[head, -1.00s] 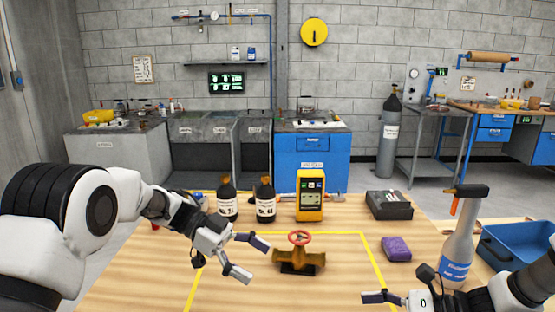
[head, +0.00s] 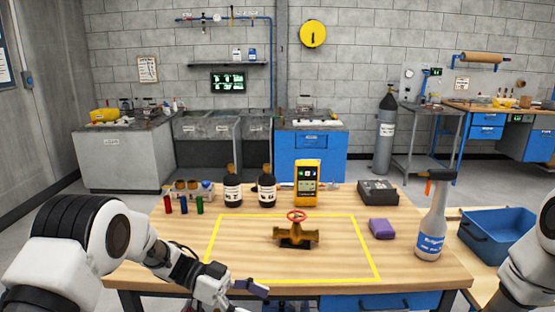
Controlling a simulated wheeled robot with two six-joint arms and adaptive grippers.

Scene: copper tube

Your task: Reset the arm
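My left gripper (head: 240,296) is low in the head view, in front of the table's near edge, and seems empty. One finger shows pointing right; the other is cut off or hidden at the bottom edge, so its opening is unclear. My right arm shows only as a white link (head: 535,265) at the right edge; its gripper is out of the picture. A brass valve (head: 296,236) with a red handwheel stands inside the yellow taped outline (head: 345,216) on the wooden table (head: 420,272), apart from both arms.
Behind the valve stand two dark bottles (head: 233,190), a yellow meter (head: 306,184) and a dark box (head: 378,192). A purple sponge (head: 381,229) and a spray bottle (head: 432,230) are to the right, with a blue tray (head: 496,236) beyond. Small coloured vials (head: 184,205) stand at the left.

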